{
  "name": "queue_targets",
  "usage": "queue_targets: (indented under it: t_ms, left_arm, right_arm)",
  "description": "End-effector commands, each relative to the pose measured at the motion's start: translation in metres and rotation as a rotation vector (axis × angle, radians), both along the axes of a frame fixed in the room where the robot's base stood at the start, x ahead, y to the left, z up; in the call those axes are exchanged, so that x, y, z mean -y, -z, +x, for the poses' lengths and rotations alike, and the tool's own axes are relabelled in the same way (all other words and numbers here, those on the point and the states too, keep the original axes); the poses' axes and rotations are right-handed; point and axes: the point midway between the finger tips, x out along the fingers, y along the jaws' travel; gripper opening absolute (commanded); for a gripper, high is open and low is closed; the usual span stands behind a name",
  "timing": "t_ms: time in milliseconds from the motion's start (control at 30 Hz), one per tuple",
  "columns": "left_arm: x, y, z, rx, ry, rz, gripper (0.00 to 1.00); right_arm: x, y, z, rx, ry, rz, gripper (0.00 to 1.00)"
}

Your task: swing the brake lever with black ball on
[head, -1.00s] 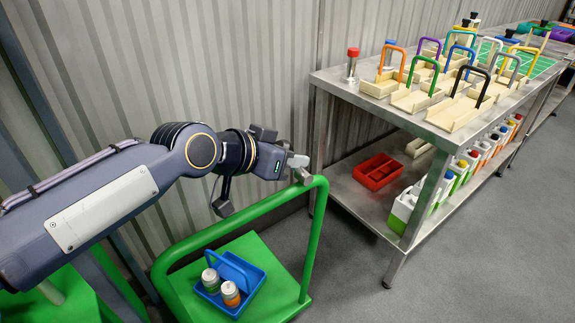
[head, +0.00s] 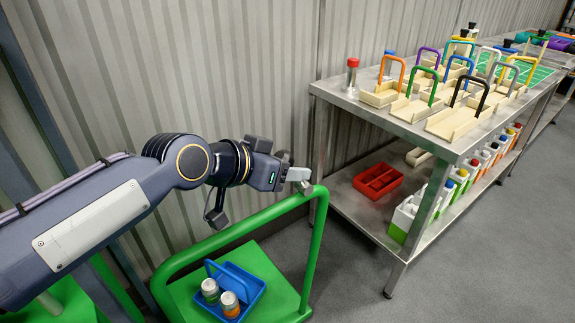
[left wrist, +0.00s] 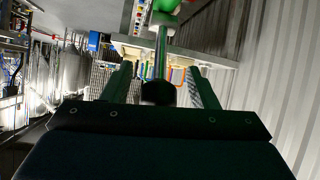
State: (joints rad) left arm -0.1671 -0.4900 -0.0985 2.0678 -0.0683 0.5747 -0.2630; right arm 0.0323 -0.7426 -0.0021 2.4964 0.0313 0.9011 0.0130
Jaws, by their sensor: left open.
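The brake lever shows in the left wrist view as a grey rod (left wrist: 159,58) with a black ball (left wrist: 158,93) at its near end. The rod runs up to a green part of the cart. My left gripper (head: 300,175) is open at the top corner of the green cart handle (head: 317,225). In the left wrist view, the two fingers of my left gripper (left wrist: 162,88) stand either side of the ball, with gaps visible. In the head view the ball cannot be made out, likely hidden by the gripper. My right gripper is not in view.
A blue caddy (head: 258,284) with two jars (head: 229,304) stands on the cart's green deck. A metal table (head: 345,97) with several coloured-handle wooden carriers is to the right, with a red tray (head: 378,181) on its lower shelf. A corrugated wall runs close behind my arm.

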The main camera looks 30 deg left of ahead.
Motion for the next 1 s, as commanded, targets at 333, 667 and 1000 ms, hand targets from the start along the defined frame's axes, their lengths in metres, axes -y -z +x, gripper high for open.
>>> queue_targets:
  t_ms: [333,667,1000]
  left_arm:
    - [-0.014,-0.03,-0.047,0.004,-0.003,-0.001,0.54]
    - [-0.016,-0.033,-0.056,0.0,-0.001,0.001,0.54]
    - [-0.016,-0.033,-0.056,0.0,-0.001,0.001,0.54]
  right_arm:
    - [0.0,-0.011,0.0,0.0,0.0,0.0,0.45]
    - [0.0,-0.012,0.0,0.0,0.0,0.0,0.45]
    - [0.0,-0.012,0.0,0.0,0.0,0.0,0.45]
